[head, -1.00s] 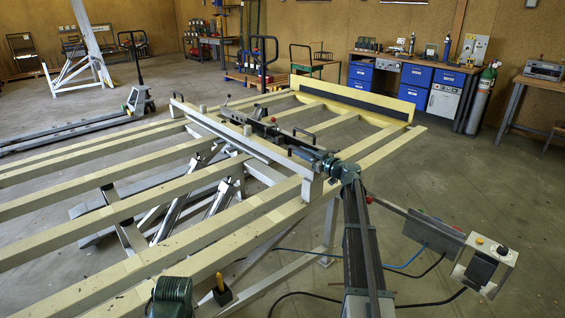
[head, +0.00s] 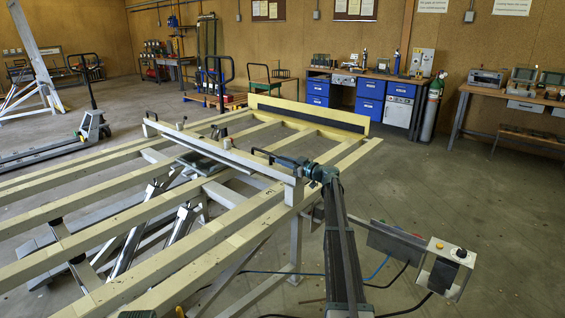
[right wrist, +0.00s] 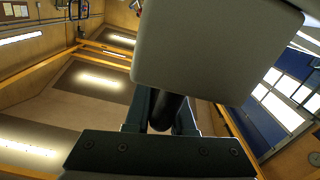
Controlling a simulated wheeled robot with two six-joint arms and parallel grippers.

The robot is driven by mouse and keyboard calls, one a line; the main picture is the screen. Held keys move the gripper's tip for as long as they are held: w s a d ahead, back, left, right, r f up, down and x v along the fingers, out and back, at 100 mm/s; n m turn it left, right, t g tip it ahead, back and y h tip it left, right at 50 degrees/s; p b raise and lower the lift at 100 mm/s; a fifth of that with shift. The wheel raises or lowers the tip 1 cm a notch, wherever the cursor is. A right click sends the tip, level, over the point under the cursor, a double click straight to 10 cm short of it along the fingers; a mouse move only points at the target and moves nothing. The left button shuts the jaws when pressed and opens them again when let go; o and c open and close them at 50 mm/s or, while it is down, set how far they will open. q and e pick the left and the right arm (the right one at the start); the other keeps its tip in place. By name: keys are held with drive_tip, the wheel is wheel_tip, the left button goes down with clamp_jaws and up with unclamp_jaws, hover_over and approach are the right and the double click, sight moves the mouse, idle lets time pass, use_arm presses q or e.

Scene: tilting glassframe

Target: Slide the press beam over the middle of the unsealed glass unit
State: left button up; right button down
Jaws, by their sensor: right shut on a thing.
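The press beam (head: 225,152) is a long pale grey bar lying across the slatted tilting frame (head: 60,212). It has a dark handle (head: 152,115) near its far end and a second handle (head: 262,154) near its close end. My right gripper (head: 277,161) is at the close handle. In the right wrist view its fingers are shut on a dark round bar (right wrist: 165,112), under a large grey block (right wrist: 215,50). I cannot make out the glass unit's outline on the slats.
A yellow-edged board (head: 310,115) stands at the frame's far right end. A control box (head: 445,268) is at the lower right, near cables on the floor. A pallet truck (head: 92,128) is at the left. Benches line the back wall. The right floor is open.

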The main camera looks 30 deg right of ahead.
drive_tip(key=c, duration=0.8)
unclamp_jaws()
drive_tip(key=v, duration=1.4)
drive_tip(key=shift+w, duration=0.1)
